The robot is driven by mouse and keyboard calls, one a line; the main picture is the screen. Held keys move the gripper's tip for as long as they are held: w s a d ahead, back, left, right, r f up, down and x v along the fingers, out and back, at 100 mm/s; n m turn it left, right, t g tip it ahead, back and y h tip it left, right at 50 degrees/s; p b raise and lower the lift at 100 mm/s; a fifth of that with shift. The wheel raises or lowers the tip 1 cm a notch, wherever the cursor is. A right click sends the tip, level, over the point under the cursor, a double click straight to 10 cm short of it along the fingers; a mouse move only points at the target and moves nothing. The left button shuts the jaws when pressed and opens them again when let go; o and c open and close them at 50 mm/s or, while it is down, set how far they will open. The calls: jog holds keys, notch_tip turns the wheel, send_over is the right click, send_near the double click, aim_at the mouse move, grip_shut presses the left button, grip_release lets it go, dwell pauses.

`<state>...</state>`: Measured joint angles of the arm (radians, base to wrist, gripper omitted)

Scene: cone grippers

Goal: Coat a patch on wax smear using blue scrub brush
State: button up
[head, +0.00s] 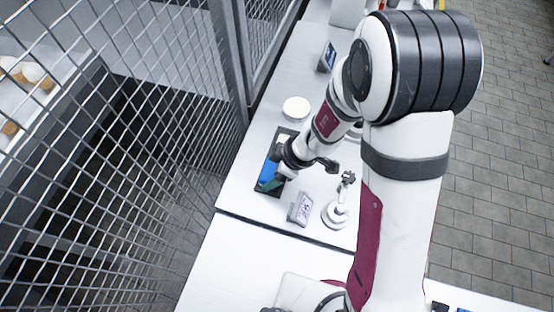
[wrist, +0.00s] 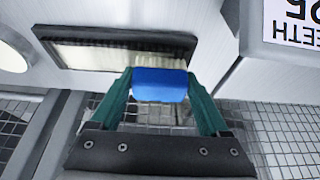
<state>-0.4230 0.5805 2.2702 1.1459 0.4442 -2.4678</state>
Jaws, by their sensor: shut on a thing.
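My gripper (wrist: 160,90) is shut on the blue scrub brush (wrist: 160,80), with one green finger on each side of it. Pale bristles show beyond the blue block. In the head view the brush (head: 266,174) is a small blue patch below my wrist, over a dark rectangular tray (head: 270,189). In the wrist view the dark-rimmed tray (wrist: 60,42) holds a pale surface just beyond the brush. I cannot tell whether the bristles touch it. The wax smear is not clearly distinguishable.
A round white dish (head: 295,108) stands behind the tray. A printed sign (head: 301,209) and a small white stand (head: 335,216) are at the front right. Another dark sign (head: 327,57) stands farther back. Wire mesh fencing (head: 120,120) runs along the left.

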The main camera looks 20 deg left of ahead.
jog(key=shift+s, duration=0.45)
jog(key=shift+w+r, duration=0.1)
jog(key=shift+r, duration=4)
jog(key=w+d+m+t+h, duration=0.1)
jog(key=w+d+m, duration=0.25)
jog(key=w, duration=0.65)
jog(key=w+d+m+t+h, duration=0.15)
jog(key=w+m, duration=0.35)
jog(key=w, duration=0.5)
jog(key=w+d+m+t, duration=0.2)
jog(key=w+d+m, duration=0.25)
jog(key=w, duration=0.65)
jog(key=shift+m, duration=0.3)
jog(key=a+f, duration=0.2)
jog(key=a, duration=0.2)
jog(key=w+a+f, duration=0.1)
jog(key=a+f, duration=0.1)
jog(key=a, duration=0.2)
jog(key=a+f, duration=0.2)
jog(key=a, duration=0.2)
jog(key=shift+w, duration=0.3)
notch_tip(320, 180, down, 4)
jog(key=shift+a, duration=0.1)
